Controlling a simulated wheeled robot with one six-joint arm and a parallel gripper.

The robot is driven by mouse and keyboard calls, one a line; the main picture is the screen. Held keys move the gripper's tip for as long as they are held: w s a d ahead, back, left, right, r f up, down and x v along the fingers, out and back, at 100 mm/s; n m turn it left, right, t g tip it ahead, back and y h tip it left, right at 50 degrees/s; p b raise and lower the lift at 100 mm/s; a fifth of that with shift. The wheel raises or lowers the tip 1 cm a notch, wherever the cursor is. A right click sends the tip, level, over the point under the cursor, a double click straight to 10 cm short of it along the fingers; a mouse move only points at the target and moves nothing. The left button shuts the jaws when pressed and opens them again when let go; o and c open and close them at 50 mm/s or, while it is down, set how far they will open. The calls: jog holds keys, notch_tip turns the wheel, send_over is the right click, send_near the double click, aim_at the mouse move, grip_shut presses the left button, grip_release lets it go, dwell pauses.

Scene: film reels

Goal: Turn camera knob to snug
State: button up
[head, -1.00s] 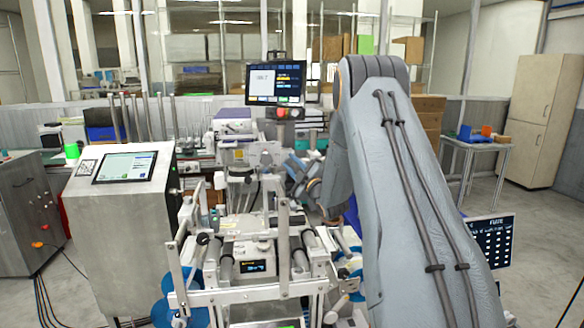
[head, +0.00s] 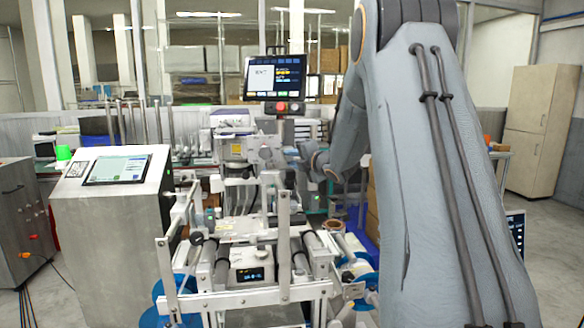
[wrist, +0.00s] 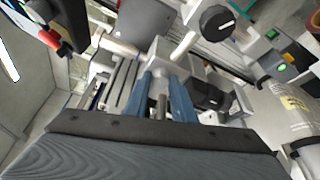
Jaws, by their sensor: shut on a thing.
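My gripper (wrist: 162,82) shows in the wrist view with two blue fingers, shut on a small metal-coloured piece (wrist: 161,106), which looks like the shaft or knob of the camera. The piece sits between the fingers, in front of a pale grey block (wrist: 172,58). A black round knob (wrist: 216,21) with a light mark stands apart from the fingers, upper right in the wrist view. In the head view my gripper (head: 291,158) reaches the right side of the grey camera unit (head: 265,155). The contact itself is too small to make out there.
A monitor (head: 275,78) with a red button stands above the machine. Rollers and metal rails (head: 245,295) fill the front. A control cabinet (head: 112,235) stands at left. In the wrist view, rails and brackets crowd close around the fingers.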

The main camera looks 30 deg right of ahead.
jog(key=shift+n+g+h+b, duration=0.6)
jog(key=shift+n+g+b, duration=0.2)
jog(key=shift+n+b, duration=0.9)
jog(key=o, duration=1.1)
jog(key=shift+c, duration=0.2)
jog(key=shift+r, duration=0.1)
jog(key=shift+s, duration=0.1)
jog(key=shift+s+r, duration=0.15)
jog(key=shift+s, duration=0.2)
jog(key=b+v, duration=0.1)
jog(key=v, duration=0.5)
jog(key=shift+s, duration=0.4)
